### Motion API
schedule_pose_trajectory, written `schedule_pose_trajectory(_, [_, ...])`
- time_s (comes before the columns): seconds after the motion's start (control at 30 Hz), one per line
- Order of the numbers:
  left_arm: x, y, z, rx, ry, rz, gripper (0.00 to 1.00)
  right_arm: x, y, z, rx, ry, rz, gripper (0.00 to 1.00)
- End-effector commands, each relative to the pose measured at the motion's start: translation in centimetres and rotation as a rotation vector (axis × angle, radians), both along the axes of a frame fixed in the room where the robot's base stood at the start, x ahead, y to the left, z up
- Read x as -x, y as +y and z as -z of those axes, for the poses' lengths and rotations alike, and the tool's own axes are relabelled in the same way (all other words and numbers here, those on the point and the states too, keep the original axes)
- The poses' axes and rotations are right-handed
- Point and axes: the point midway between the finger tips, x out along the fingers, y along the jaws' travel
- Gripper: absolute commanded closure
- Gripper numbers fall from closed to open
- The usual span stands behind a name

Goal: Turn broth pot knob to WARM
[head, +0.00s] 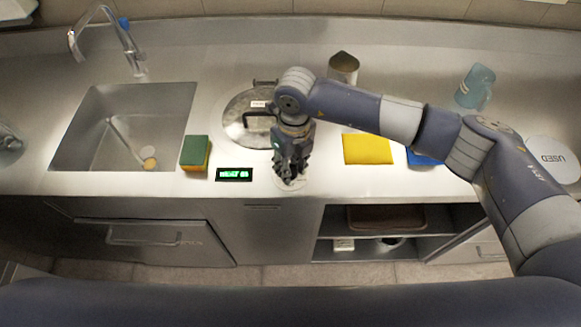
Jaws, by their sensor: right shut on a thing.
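The broth pot well shows as a round steel lid (236,128) with a black handle and a small white label, set in the counter. My right gripper (291,178) points down at the counter's front edge, just in front of and to the right of the lid. It is shut on the broth pot knob, which its fingers hide. Part of a pale round dial plate (303,184) shows around the fingertips. The knob's pointer and the WARM mark cannot be read. My left gripper is not in view.
A green digital display (234,174) and a green-yellow sponge (195,153) lie left of the gripper. A sink (85,120) is at left. A yellow cloth (368,149), a metal cup (343,67), a blue jug (475,87) and a USED container (552,158) are at right.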

Motion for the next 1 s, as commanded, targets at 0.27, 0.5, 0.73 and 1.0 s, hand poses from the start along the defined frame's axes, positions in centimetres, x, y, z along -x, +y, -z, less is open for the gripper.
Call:
schedule_pose_trajectory(0.27, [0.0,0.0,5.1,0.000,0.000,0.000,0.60,-0.2,0.0,0.8,0.000,-0.006,-0.220,0.94])
schedule_pose_trajectory(0.5, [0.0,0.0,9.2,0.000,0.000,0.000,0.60,-0.2,0.1,0.8,0.000,-0.007,-0.449,0.94])
schedule_pose_trajectory(0.73, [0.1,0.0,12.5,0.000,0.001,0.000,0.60,-0.2,0.1,0.6,0.001,-0.007,-0.654,0.94])
schedule_pose_trajectory(1.0, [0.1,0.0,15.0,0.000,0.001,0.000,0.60,-0.2,0.1,0.3,0.000,-0.005,-0.833,0.94])
